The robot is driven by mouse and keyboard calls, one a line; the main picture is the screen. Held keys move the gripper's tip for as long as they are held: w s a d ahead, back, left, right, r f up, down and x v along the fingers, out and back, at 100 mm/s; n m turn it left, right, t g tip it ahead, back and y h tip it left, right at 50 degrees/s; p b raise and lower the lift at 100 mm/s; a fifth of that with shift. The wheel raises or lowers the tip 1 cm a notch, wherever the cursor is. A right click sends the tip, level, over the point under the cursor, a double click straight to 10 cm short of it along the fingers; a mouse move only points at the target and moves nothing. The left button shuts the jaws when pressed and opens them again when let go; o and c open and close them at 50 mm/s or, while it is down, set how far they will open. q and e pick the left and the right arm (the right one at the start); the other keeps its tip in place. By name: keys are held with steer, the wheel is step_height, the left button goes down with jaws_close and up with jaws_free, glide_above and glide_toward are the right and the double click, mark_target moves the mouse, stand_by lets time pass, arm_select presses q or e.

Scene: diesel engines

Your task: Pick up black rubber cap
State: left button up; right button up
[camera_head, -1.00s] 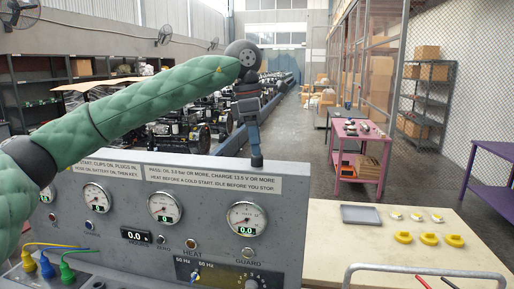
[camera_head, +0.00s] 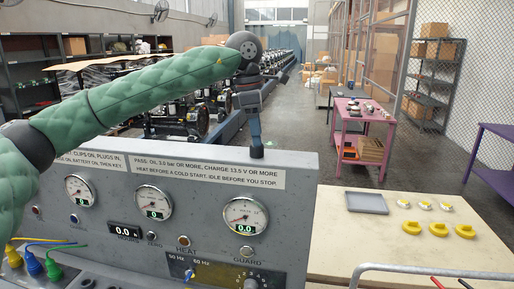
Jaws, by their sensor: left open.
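My left gripper (camera_head: 257,152) hangs at the end of the green-sleeved arm, pointing down just above and behind the top edge of the grey control panel (camera_head: 290,215). Its fingers are seen nearly edge-on, so the gap between them is hard to see; it is open and nothing shows in it. The panel may hide what lies below and behind it. My right gripper is not in view.
Right of the panel is a pale tabletop (camera_head: 340,245) with a grey tray (camera_head: 367,202), three white-and-yellow pieces (camera_head: 424,205) and three yellow pieces (camera_head: 438,228). A metal rail (camera_head: 430,269) crosses the front. Coloured plugs (camera_head: 33,266) sit at lower left.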

arm_select(q)
steer(key=shift+f, duration=1.55)
steer(key=c, duration=1)
steer(key=shift+d+r, duration=0.1)
